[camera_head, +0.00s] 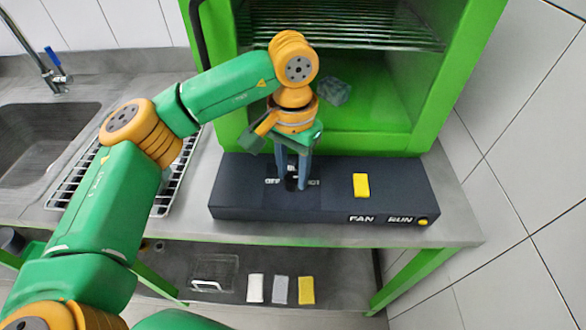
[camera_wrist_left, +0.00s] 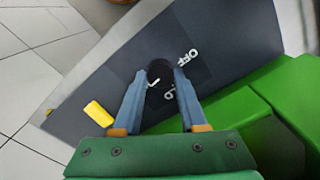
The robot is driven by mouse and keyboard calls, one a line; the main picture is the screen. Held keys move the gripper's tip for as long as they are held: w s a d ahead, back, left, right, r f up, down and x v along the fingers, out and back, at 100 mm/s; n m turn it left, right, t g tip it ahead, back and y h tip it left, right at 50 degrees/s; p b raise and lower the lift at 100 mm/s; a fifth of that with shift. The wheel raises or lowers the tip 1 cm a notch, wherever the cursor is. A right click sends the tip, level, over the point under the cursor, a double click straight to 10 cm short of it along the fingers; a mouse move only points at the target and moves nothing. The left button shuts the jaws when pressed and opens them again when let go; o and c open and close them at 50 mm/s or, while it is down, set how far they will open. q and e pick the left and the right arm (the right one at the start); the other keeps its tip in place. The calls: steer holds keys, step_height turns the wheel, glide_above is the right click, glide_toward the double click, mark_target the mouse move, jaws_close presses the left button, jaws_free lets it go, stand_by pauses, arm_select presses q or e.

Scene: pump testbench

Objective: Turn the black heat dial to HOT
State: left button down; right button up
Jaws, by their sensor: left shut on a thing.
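The black heat dial (camera_wrist_left: 160,74) is on top of the dark control box, between the two blue-grey fingers of my left gripper (camera_wrist_left: 160,84). The fingers are shut on the dial from both sides and point down at it. In the head view my left gripper (camera_head: 292,184) stands over the left half of the box and hides most of the dial. I cannot tell which label the dial points to. My right gripper is not in view.
The control box (camera_head: 240,200) also carries a yellow switch (camera_head: 361,185), FAN and RUN labels and a yellow button (camera_head: 422,222). A green open cabinet (camera_head: 400,110) with a wire shelf stands behind. A wire rack (camera_head: 170,190) and sink (camera_head: 45,130) are at left.

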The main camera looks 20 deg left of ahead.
mark_target(292, 177)
arm_select(q)
steer(key=shift+c, duration=2.2)
jaws_free()
step_height(292, 177, up, 7)
steer(key=shift+r, duration=0.1)
